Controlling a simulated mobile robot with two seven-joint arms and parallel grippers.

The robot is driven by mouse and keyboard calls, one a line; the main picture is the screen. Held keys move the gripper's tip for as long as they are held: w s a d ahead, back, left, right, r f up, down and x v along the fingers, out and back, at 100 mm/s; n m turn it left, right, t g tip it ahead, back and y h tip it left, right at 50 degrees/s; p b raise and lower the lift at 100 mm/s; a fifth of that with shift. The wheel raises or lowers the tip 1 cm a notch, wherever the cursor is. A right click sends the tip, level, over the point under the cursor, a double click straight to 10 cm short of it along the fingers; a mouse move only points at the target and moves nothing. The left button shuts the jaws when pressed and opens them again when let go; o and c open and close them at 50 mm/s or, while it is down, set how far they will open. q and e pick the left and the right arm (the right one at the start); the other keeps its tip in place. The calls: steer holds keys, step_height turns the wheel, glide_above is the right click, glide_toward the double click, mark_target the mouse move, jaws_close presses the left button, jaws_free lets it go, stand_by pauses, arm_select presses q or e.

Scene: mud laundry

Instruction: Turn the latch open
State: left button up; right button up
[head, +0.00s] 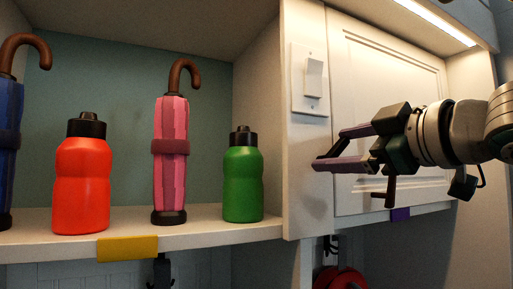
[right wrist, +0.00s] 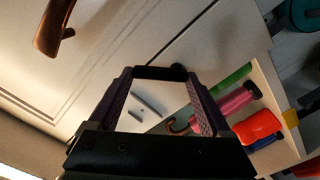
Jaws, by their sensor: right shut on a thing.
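The latch (head: 328,152) is a small dark bar at the left edge of the white cabinet door (head: 385,80). My right gripper (head: 329,151) reaches in from the right, its two purple fingers spread apart with the latch held between their tips. In the right wrist view the dark latch (right wrist: 160,72) spans the gap between the fingertips (right wrist: 158,74). The fingers cover its ends in part, so its exact angle is hard to tell. The door looks closed. My left gripper is not in view.
A brown door handle (head: 390,190) hangs below my right gripper. A white switch plate (head: 311,80) is on the panel left of the latch. The open shelf holds a green bottle (head: 243,178), pink umbrella (head: 171,140), red bottle (head: 82,185) and blue umbrella (head: 8,130).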

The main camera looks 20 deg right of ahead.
steer(key=n, duration=0.2)
steer(key=a+n+p, duration=0.1)
steer(key=n, duration=0.2)
steer(key=shift+r+n, duration=0.2)
steer(key=shift+n, duration=0.1)
steer(key=shift+a+n+p, duration=0.2)
steer(key=shift+n+p, duration=0.15)
steer(key=shift+n, duration=0.65)
steer(key=shift+a+n+p, duration=0.15)
steer(key=shift+n+p, duration=0.2)
steer(key=shift+n, duration=0.65)
steer(key=shift+f, duration=0.1)
steer(key=o, duration=1.2)
steer(key=shift+c, duration=0.2)
